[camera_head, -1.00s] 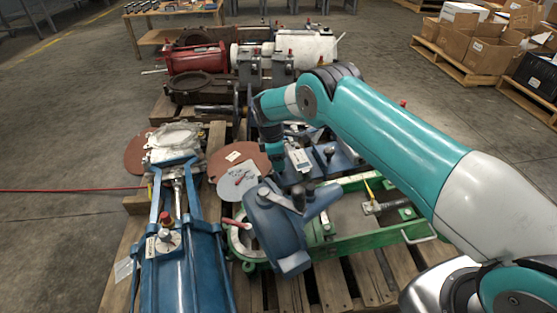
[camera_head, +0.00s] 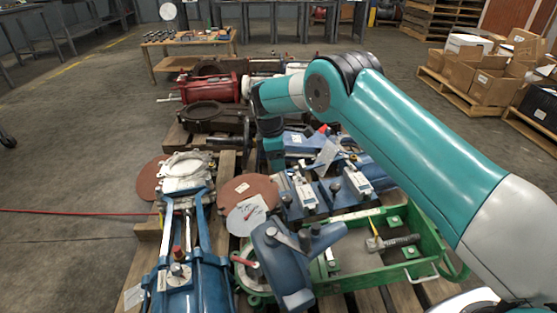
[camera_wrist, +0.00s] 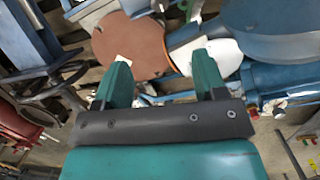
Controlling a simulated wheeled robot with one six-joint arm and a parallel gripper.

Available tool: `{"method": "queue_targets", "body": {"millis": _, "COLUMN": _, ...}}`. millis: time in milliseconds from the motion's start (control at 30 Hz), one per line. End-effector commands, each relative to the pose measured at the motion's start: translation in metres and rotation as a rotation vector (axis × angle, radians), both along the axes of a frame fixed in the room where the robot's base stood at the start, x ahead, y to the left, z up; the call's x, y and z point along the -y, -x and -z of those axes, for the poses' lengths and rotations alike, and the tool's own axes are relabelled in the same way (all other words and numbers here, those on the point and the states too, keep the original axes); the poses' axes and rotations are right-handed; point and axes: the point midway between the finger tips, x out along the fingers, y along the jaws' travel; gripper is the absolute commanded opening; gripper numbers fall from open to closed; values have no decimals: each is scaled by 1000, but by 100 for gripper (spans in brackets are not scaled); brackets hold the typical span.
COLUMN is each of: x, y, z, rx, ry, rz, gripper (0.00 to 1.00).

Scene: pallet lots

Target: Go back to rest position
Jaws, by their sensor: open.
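My gripper (camera_wrist: 162,72) shows in the wrist view as two teal fingers spread apart on a dark bar, with nothing held between them. Beyond the fingers are a reddish-brown disc (camera_wrist: 130,45) and blue machine parts (camera_wrist: 275,28). In the head view my teal arm reaches from the right over the pallet and bends down near the middle. Its lower end hangs close to the blue machine parts (camera_head: 330,188), and the fingertips are hard to make out there. I cannot tell the exact gap to those parts.
A wooden table (camera_head: 190,42) stands behind. Boxes (camera_head: 490,85) sit on pallets at right.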

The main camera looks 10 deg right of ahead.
Motion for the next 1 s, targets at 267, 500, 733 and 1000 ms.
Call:
{"method": "queue_targets", "body": {"millis": 267, "x": -1, "y": 3, "z": -13, "rx": 8, "ry": -11, "rz": 13, "gripper": 65}}
{"method": "queue_targets", "body": {"millis": 500, "x": -8, "y": 41, "z": -95, "rx": 48, "ry": -94, "rz": 134, "gripper": 65}}
{"method": "queue_targets", "body": {"millis": 733, "x": -12, "y": 118, "z": -171, "rx": 66, "ry": -207, "rz": 293, "gripper": 65}}
{"method": "queue_targets", "body": {"millis": 1000, "x": -12, "y": 241, "z": -228, "rx": 41, "ry": -346, "rz": 490, "gripper": 65}}
